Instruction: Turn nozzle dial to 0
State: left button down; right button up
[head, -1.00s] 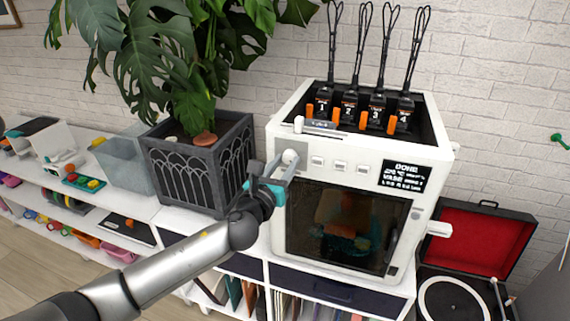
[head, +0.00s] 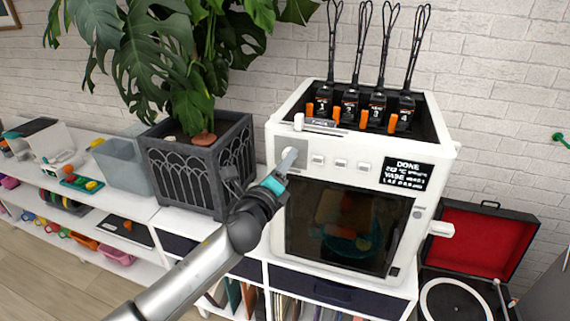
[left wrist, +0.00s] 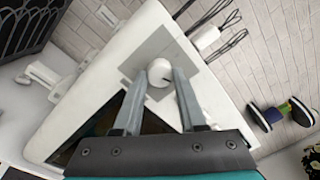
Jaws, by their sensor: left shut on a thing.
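The white 3D printer (head: 300,136) stands on the white shelf unit. Its round white nozzle dial (left wrist: 159,70) is at the front's upper left, on a grey plate (left wrist: 135,63). My left gripper (head: 288,158) reaches up to the dial from the left. In the left wrist view its two fingers (left wrist: 160,78) are on either side of the dial and shut on it. A small dark mark shows on the dial's face. In the head view the gripper hides most of the dial (head: 285,153). My right gripper is not in view.
Several white buttons (head: 341,163) and a screen (head: 407,174) reading DONE are right of the dial. A dark planter (head: 190,168) with a large plant stands close to the left. An open red-lined record player (head: 475,240) is at the right.

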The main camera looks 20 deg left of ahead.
pick_arm(q)
jog(key=shift+d+n+y+p, duration=0.1)
jog(key=shift+n+y+p, duration=0.2)
jog(key=shift+n, duration=3.35)
jog(key=shift+n+y+p, duration=0.25)
jog(key=shift+n+y, duration=0.05)
jog(key=shift+n, duration=3.35)
jog(key=shift+c, duration=2.4)
grip_release()
jog(key=shift+s, duration=0.15)
jog(key=s+b, duration=0.1)
jog(key=s, duration=1.4)
jog(key=shift+f, duration=0.3)
